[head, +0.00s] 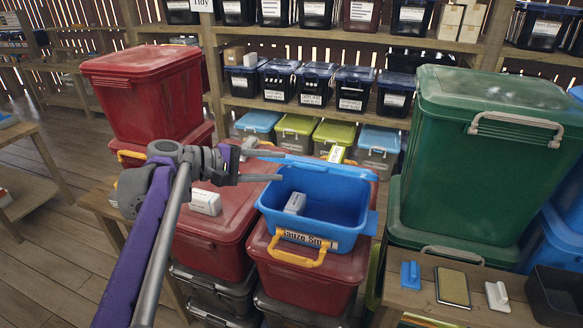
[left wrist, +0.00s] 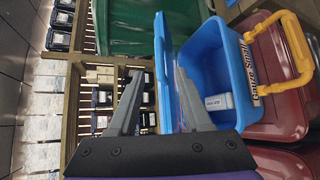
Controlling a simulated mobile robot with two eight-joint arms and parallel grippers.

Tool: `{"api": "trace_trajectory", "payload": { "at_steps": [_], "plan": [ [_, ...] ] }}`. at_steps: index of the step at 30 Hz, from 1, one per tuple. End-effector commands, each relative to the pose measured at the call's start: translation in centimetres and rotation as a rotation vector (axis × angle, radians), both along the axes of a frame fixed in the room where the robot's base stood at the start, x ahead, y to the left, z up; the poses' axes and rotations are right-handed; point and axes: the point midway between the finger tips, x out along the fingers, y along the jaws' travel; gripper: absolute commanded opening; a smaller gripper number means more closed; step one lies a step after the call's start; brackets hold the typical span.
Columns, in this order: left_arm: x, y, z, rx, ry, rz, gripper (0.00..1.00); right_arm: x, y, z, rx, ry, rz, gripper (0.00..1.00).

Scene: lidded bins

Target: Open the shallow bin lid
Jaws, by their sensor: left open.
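The shallow blue bin (head: 345,203) stands on a red lidded bin, its label and yellow handle (head: 297,258) facing me. Its top is open and a small white box (head: 295,203) lies inside. The blue lid (head: 330,166) is swung up at the back edge; in the left wrist view the lid (left wrist: 160,55) shows as a narrow panel beside the open bin (left wrist: 214,65). My left gripper (head: 281,166) is open at the bin's back left corner. In the left wrist view its fingers (left wrist: 160,74) are spread, one overlapping the lid's edge; contact cannot be told. My right gripper is not in view.
Stacked red bins (head: 140,95) stand to the left, with a white box (head: 205,202) on a nearer red lid. A large green bin (head: 485,150) stands close on the right. Shelves of small bins (head: 310,85) are behind. A wooden table (head: 425,302) is at the front right.

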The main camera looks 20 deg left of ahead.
Motion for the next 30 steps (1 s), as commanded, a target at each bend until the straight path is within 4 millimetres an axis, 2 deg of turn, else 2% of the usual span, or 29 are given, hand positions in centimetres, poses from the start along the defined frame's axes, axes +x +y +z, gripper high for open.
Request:
{"api": "trace_trajectory", "payload": {
  "at_steps": [6,23,26,29,30],
  "plan": [
    [-1.7,2.0,0.8,0.0,-0.001,0.001,0.49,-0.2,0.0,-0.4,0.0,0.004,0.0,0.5],
    [-2.0,2.2,1.0,0.002,-0.001,-0.001,0.49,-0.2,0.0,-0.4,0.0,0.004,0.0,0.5],
    [-2.6,1.3,0.0,0.037,0.011,-0.013,0.49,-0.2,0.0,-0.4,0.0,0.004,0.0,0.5],
    [-4.4,-1.0,-3.0,0.152,0.039,-0.045,0.49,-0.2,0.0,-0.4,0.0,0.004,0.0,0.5],
    [-5.6,-2.2,-4.8,0.223,0.051,-0.065,0.49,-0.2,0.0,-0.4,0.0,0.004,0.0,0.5]
  ]
}}
